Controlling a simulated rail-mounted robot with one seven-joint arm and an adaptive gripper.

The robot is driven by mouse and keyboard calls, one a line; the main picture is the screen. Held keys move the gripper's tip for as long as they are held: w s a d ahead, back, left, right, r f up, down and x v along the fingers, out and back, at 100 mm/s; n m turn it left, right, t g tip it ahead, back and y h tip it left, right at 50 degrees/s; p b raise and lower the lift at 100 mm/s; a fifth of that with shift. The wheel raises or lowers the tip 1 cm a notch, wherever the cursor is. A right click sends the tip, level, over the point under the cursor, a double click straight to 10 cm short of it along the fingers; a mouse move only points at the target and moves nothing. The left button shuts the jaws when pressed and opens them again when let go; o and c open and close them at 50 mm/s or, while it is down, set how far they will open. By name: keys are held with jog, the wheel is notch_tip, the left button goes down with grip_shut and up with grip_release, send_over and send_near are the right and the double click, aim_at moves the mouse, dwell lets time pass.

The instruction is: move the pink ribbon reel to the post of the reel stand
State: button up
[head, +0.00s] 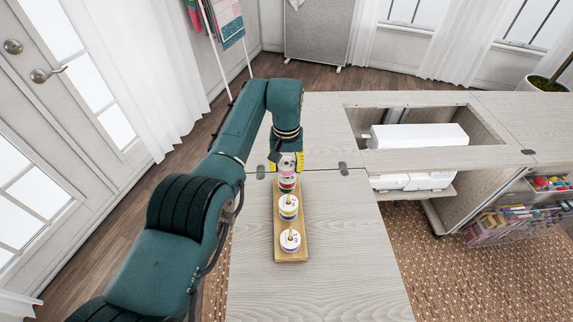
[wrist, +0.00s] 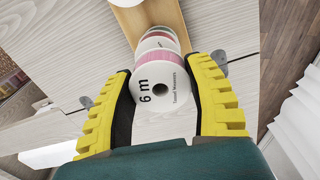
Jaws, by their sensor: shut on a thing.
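The pink ribbon reel (wrist: 158,86) has a white face marked "6 m" and a dark centre hole; pink ribbon shows at its edge. My gripper (head: 286,160) is shut on it, one yellow finger on either side. In the head view the held reel (head: 288,161) is at the far end of the reel stand, a long wooden base (head: 291,255). A dark red-banded reel (head: 287,183) is just below it. I cannot tell whether the held reel is around a post; any post under it is hidden. Two white-topped reels (head: 289,207) (head: 290,241) sit on nearer posts.
The pale wooden tabletop (head: 350,240) is clear to the right of the stand. A recess with a white sewing machine (head: 418,136) is at the back right. Dark hinges (head: 343,168) lie near the gripper. A side rack (head: 515,215) holds fabrics.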

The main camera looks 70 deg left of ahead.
jog(key=shift+f+b, duration=0.75)
jog(key=shift+f, duration=0.1)
jog(key=o, duration=1)
jog(key=shift+o, duration=0.2)
jog(key=shift+r, duration=0.1)
notch_tip(320, 180, up, 7)
jog(key=shift+r, duration=0.2)
